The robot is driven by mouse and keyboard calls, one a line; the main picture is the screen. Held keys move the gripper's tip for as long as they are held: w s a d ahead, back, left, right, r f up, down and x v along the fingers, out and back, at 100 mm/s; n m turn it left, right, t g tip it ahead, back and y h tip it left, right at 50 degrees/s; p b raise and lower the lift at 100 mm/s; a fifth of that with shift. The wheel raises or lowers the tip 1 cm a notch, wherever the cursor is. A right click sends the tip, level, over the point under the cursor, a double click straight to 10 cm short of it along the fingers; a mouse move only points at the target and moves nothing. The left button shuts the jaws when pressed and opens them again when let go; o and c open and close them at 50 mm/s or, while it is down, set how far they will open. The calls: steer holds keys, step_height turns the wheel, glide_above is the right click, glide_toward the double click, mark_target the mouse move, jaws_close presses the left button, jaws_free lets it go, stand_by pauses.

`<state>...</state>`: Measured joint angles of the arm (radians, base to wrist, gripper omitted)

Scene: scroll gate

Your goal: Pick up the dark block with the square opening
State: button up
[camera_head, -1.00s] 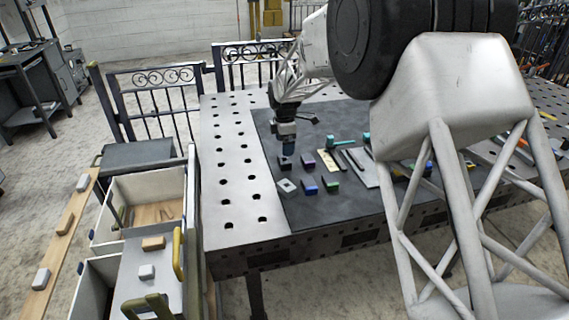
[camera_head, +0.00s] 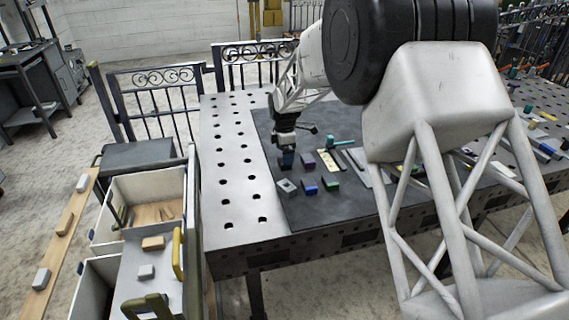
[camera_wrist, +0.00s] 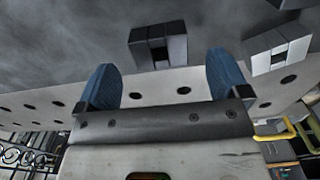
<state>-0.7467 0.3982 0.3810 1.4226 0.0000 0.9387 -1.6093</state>
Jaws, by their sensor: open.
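The dark block with the square opening (camera_wrist: 140,50) lies on the dark mat in the wrist view, just beyond the fingertips and roughly between them. A dark recess shows in its middle, and its right side looks pale. My gripper (camera_wrist: 163,76) has its two blue fingers spread wide, with nothing between them.
A purple block (camera_head: 308,160), a blue block (camera_head: 309,187) and a green block (camera_head: 331,184) lie close by to the right and front. A teal-headed hammer (camera_head: 328,144) lies further right. The perforated metal table (camera_head: 230,210) is bare on the left. Open drawers (camera_head: 140,200) stand beside it.

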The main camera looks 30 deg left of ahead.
steer(key=shift+f, duration=2.05)
steer(key=shift+c, duration=0.4)
steer(key=c, duration=1.2)
steer(key=shift+c, duration=0.2)
steer(key=shift+r, duration=0.25)
steer(key=shift+r, duration=0.9)
steer(key=shift+s+d+r, duration=0.2)
steer(key=shift+r, duration=0.55)
steer(key=s+d, duration=0.3)
steer(key=s+d+r, duration=0.1)
steer(key=s+d, duration=0.2)
steer(key=s, duration=0.1)
steer(key=s+d, duration=0.4)
steer(key=shift+s+d+r, duration=0.1)
steer(key=shift+s+r, duration=0.05)
steer(key=shift+s, duration=0.05)
